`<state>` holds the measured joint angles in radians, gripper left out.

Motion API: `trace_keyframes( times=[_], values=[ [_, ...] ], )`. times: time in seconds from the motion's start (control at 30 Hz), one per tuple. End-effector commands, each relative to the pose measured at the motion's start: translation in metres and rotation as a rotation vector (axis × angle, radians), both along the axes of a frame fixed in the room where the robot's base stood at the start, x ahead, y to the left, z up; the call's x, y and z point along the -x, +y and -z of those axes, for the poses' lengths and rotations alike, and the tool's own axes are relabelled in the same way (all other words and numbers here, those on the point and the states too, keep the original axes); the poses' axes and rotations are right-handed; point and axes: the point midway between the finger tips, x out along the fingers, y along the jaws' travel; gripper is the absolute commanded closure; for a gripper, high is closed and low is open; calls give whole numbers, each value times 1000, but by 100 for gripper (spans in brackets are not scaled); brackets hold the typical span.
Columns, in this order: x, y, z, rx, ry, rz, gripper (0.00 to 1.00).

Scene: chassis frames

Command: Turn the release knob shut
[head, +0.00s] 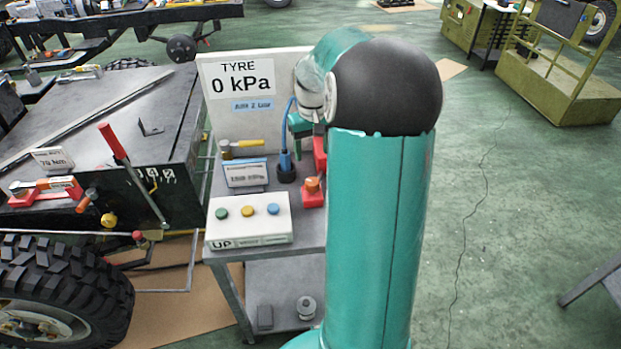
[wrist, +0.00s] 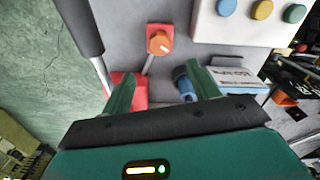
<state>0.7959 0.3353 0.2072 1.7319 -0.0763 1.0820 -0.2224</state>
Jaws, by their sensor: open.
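The release knob (head: 312,184) is orange and sits on a small red block on the cart top, right of the button box. In the wrist view the knob (wrist: 159,43) shows a pale mark on its face. My gripper (wrist: 162,82) is open and empty, its two green fingers apart. The knob appears beyond the fingertips, roughly in line with the gap between them, and the fingers do not touch it. In the head view my gripper (head: 299,124) is above the cart behind the knob, partly hidden by my arm. The sign (head: 240,80) reads "TYRE 0 kPa".
A white box (head: 248,228) with green, yellow and blue buttons stands at the cart's front. A large tyre (head: 100,290) is left. Green floor is open right.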

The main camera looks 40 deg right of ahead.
Motion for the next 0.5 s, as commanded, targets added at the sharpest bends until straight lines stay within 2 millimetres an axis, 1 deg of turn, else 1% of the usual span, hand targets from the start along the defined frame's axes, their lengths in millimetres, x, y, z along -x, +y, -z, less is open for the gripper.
trace_keyframes(
  times=[0.03, 0.2, 0.4, 0.5],
  values=[
    [2, 1, 10, -3, 3, 1, 40],
    [2, 1, 44, -3, 4, -1, 40],
    [1, 1, 83, -2, 3, -2, 40],
    [0, 1, 99, -2, 2, -3, 40]
  ],
)
